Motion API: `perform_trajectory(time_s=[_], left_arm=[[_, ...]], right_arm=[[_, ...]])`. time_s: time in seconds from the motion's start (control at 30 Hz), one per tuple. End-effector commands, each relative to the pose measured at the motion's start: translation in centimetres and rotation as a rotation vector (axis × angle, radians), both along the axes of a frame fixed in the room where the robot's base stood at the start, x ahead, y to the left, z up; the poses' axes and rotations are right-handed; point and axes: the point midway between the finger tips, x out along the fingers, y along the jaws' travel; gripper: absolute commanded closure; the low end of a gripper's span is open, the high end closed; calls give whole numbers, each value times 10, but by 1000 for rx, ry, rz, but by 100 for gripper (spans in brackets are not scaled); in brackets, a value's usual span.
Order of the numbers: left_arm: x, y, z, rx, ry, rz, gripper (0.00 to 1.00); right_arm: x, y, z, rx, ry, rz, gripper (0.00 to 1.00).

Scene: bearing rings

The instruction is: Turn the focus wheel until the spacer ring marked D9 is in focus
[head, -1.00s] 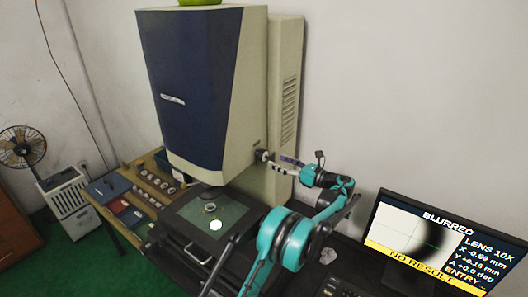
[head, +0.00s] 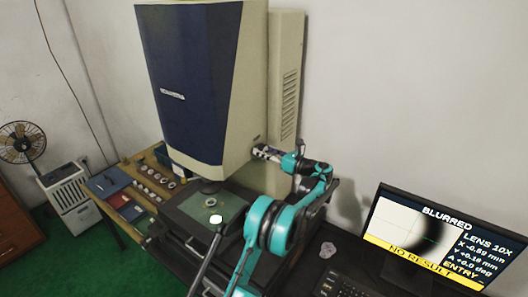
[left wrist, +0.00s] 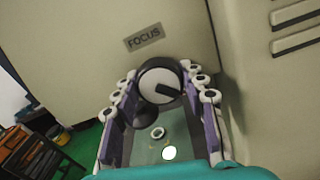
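The focus wheel (left wrist: 160,82), a pale round knob with a dark mark, sits under a FOCUS label (left wrist: 144,37) on the machine's side. My left gripper (left wrist: 158,72) has its fingers apart, one on each side of the wheel; firm contact is not visible. In the head view my left gripper (head: 264,152) is at the machine's side and hides the wheel. A small ring (head: 210,202) lies on the glass stage, also in the left wrist view (left wrist: 157,133); its marking is unreadable. The monitor (head: 430,238) reads BLURRED and NO RESULT, with a soft-edged dark arc. My right gripper is not in view.
The tall blue and beige measuring machine (head: 190,85) stands over the stage. A bright light spot (head: 215,219) shows near the ring. Several rings lie on a wooden tray (head: 150,183) at the left. A keyboard (head: 338,286) lies before the monitor.

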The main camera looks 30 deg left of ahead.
Motion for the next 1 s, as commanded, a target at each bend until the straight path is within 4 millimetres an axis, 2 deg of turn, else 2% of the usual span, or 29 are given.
perform_trajectory(time_s=[0.47, 1.0], left_arm=[[0, 0, -1, -5, -65, 0, 87], [0, 0, -1, -36, -467, 0, 87]], right_arm=[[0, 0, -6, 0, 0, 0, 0], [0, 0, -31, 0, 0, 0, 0]])
